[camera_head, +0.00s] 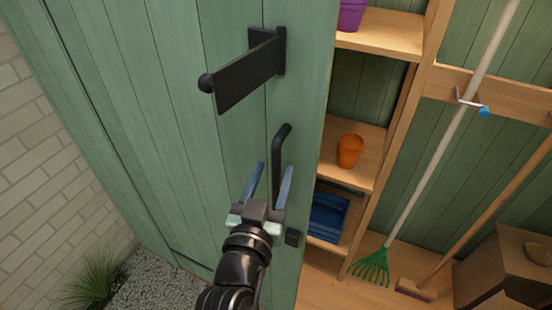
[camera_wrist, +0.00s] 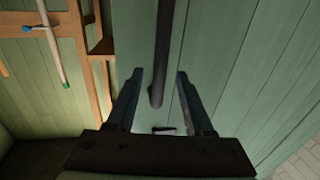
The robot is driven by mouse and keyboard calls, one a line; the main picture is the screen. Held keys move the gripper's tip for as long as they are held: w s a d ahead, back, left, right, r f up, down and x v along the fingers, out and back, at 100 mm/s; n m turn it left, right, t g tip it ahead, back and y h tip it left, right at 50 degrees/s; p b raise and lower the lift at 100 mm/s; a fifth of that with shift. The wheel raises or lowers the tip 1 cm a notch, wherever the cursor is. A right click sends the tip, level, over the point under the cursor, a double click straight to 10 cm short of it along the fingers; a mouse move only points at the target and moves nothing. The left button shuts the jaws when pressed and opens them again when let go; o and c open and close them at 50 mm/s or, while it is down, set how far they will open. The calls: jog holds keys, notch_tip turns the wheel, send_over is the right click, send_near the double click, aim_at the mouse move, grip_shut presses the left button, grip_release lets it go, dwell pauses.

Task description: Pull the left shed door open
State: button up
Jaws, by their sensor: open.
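The left shed door (camera_head: 150,120) is a green plank panel that stands ajar, with the shed's inside showing past its right edge. A black bar handle (camera_head: 279,150) is fixed upright near that edge. My gripper (camera_head: 271,170) is open at the handle's lower part. In the wrist view the handle (camera_wrist: 162,50) runs down between the two spread fingers of my gripper (camera_wrist: 160,75), and neither finger is clearly touching it. The handle's lower end is partly hidden by my gripper in the head view.
A black latch bar (camera_head: 250,78) juts from the door above the handle. Inside are shelves with an orange pot (camera_head: 349,151), a purple pot (camera_head: 351,14) and a blue crate (camera_head: 327,216). A green rake (camera_head: 371,267) stands at right. A brick wall (camera_head: 40,170) is at left.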

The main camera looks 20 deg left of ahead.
jog(key=shift+w+a, duration=0.15)
jog(key=shift+w, duration=1.2)
jog(key=shift+c, duration=0.2)
grip_shut()
dwell(0.3)
